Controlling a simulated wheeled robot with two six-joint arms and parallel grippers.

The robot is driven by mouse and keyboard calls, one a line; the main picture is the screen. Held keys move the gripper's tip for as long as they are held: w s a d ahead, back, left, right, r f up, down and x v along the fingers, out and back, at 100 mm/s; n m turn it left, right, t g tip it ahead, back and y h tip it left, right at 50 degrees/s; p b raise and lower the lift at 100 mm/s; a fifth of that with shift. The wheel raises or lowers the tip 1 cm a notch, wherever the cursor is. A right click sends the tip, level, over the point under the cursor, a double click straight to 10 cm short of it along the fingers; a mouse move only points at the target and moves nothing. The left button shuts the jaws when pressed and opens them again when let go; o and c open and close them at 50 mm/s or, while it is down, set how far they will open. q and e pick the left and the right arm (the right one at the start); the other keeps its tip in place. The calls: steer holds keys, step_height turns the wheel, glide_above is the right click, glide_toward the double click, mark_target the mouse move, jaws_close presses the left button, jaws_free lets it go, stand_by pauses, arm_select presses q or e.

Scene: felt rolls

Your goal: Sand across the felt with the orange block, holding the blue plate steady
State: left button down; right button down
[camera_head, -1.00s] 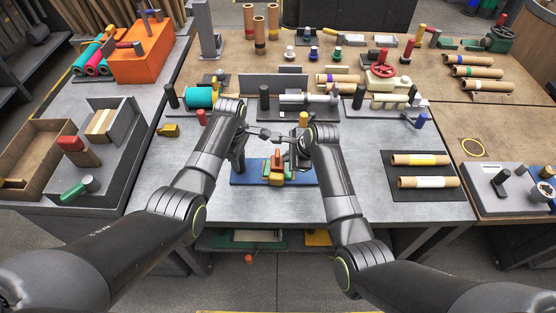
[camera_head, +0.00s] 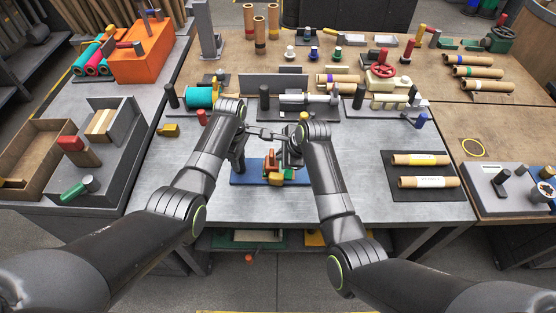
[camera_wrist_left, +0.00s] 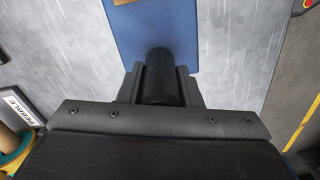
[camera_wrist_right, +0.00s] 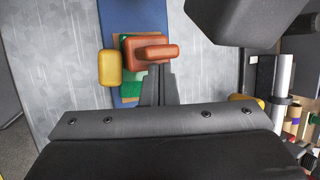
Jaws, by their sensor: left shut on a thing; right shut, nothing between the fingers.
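The blue plate (camera_head: 243,180) lies flat on the grey table; its bare part shows in the left wrist view (camera_wrist_left: 155,40). My left gripper (camera_head: 239,164) is shut on a dark rounded post (camera_wrist_left: 161,72) at the plate's edge. On the plate lie a green felt piece (camera_wrist_right: 126,90) and a brown layer (camera_wrist_right: 128,43). The orange block (camera_head: 270,160) sits on top of these, its rounded bar showing in the right wrist view (camera_wrist_right: 157,52). My right gripper (camera_wrist_right: 157,82) is shut and empty beside the block; whether it touches is unclear.
A yellow rounded block (camera_wrist_right: 108,68) sits beside the stack. Cardboard rolls (camera_head: 425,182) lie on a dark mat to the right. A teal spool (camera_head: 199,97) and a metal cylinder fixture (camera_head: 308,100) stand behind. The table left of the plate is mostly clear.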

arm_select(q)
steer(key=shift+d, duration=0.1)
arm_select(e)
step_height(320, 180, up, 6)
steer(key=d, duration=0.1)
stand_by(0.8)
arm_select(q)
steer(key=c, duration=0.9)
jaws_free()
steer(key=shift+c, duration=0.2)
steer(key=shift+o, duration=0.4)
steer(key=o, duration=0.9)
steer(key=shift+c, duration=0.2)
steer(key=shift+r, duration=0.15)
arm_select(e)
steer(key=shift+r, duration=0.25)
arm_select(q)
steer(key=shift+r+p, duration=1.35)
steer(key=shift+p, duration=0.6)
arm_select(e)
steer(key=shift+r, duration=1.75)
